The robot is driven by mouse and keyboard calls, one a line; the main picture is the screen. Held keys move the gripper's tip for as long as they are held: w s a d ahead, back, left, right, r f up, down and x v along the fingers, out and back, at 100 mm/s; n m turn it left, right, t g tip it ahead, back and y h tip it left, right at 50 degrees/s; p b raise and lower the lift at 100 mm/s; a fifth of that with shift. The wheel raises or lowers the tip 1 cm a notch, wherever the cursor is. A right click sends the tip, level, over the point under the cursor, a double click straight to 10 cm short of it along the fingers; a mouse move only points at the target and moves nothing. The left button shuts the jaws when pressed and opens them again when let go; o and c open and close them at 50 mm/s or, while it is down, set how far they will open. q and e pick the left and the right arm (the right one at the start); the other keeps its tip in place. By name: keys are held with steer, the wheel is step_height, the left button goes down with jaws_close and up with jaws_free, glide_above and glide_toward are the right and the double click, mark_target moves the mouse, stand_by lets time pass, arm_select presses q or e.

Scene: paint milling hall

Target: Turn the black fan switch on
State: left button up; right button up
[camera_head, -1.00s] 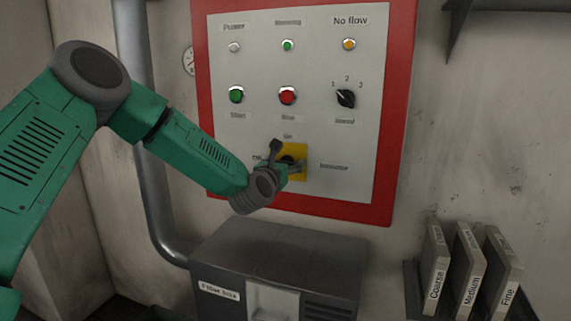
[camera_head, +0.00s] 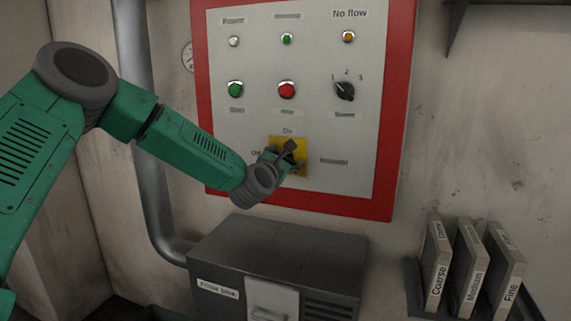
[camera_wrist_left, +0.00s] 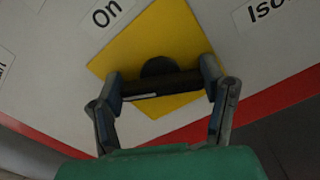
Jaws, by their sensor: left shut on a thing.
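The black switch (camera_wrist_left: 160,84) sits on a yellow plate (camera_wrist_left: 190,28), with an "On" label above the plate and an "Isolator" label to its right. In the left wrist view its dark bar, with a white mark, lies between both fingers of my left gripper (camera_wrist_left: 163,76) and is tilted relative to the label text. In the head view my left gripper (camera_head: 287,158) is at the yellow plate (camera_head: 301,145) low on the panel and hides most of the switch. My right gripper is not in view.
The red-edged panel (camera_head: 315,130) also carries a green button (camera_head: 235,90), a red button (camera_head: 287,90), a black speed knob (camera_head: 344,91) and several lamps. A dark filter box (camera_head: 280,250) stands below. Labelled slabs (camera_head: 470,268) stand in a rack at right.

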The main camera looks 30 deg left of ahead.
arm_select(q)
steer(key=m+b, duration=0.1)
steer(key=m, duration=0.5)
steer(key=shift+d+f, duration=0.1)
steer(key=shift+f, duration=0.05)
steer(key=m, duration=0.5)
steer(key=shift+d+f, duration=0.1)
steer(key=shift+f, duration=0.05)
steer(key=shift+f+m, duration=0.15)
steer(key=shift+m, duration=0.75)
steer(key=shift+f, duration=0.1)
steer(key=o, duration=1.1)
steer(key=shift+d, duration=0.1)
steer(key=shift+o, duration=0.2)
steer(key=v, duration=1.1)
steer(key=shift+s, duration=0.4)
